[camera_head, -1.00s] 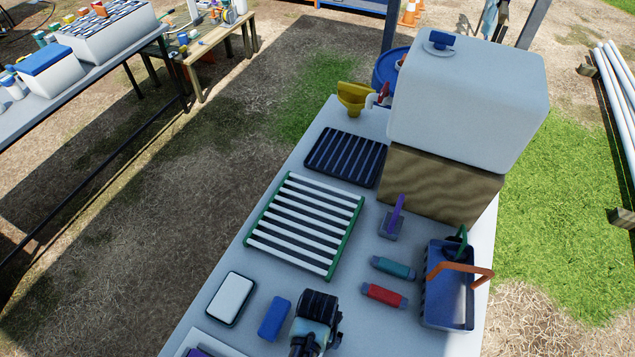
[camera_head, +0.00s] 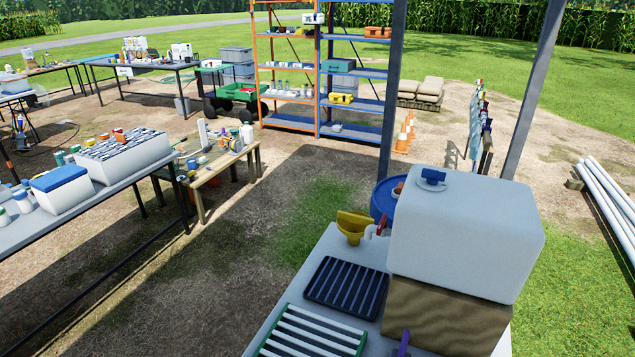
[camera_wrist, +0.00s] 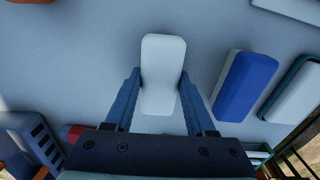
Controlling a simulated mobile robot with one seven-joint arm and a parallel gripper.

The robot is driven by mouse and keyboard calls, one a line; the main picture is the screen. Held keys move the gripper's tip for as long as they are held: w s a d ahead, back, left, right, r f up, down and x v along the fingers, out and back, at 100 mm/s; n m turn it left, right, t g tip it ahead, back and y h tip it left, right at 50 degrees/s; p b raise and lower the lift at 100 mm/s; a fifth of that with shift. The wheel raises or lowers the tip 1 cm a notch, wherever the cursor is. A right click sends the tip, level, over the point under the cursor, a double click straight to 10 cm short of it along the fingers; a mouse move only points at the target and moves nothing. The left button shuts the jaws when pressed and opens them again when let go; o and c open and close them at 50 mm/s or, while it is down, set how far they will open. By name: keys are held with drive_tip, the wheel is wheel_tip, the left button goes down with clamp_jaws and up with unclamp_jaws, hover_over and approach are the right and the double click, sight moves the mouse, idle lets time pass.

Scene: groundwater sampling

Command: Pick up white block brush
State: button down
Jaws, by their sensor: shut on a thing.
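In the wrist view a white block (camera_wrist: 163,62), which I take for the white block brush, sits upright in the picture between the two blue fingers of my gripper (camera_wrist: 160,80). The fingers are shut on its long sides. I cannot tell whether it is clear of the pale tabletop (camera_wrist: 90,60) below. Its bristles, if any, are hidden. The head view does not show my gripper or the brush.
A blue block (camera_wrist: 245,80) and a white pad in a dark frame (camera_wrist: 296,95) lie to the right. A dark blue basket (camera_wrist: 35,135) and a red piece (camera_wrist: 75,132) are at left. In the head view, a white tank (camera_head: 465,235) and slatted racks (camera_head: 345,288) occupy the table.

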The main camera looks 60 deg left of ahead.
wheel_tip(320, 180, up, 10)
drive_tip(key=shift+f, duration=0.1)
idle(0.4)
